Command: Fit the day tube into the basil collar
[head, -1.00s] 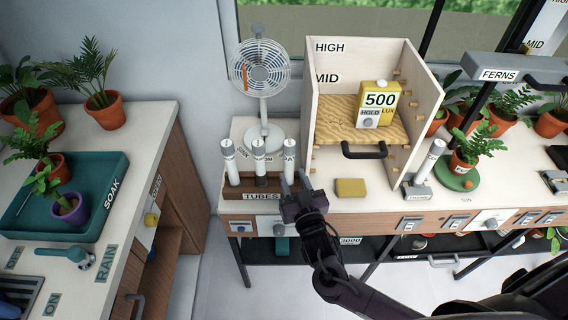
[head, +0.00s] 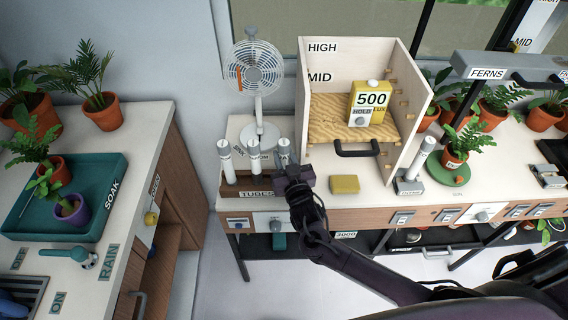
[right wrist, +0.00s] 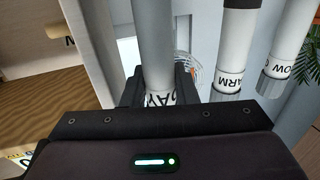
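The day tube (head: 284,151), white with a grey cap, stands upright at the right end of the wooden TUBES rack (head: 232,191). My right gripper (head: 291,176) is at this tube. In the right wrist view the day tube (right wrist: 156,40) passes between the dark fingers (right wrist: 159,88), which lie close against both sides. Its "DAY" label is partly hidden. A grey collar holding a white tube (head: 422,159) stands right of the shelf box. Another grey fitting (head: 550,177) is at the far right; I cannot read which is the basil collar. My left gripper is out of view.
Two more tubes (head: 226,158) stand left in the rack, one marked WARM (right wrist: 233,50). A fan (head: 257,75) is behind. The open wooden box (head: 345,60) with a 500 LUX unit (head: 369,103) and a yellow block (head: 345,184) are to the right.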

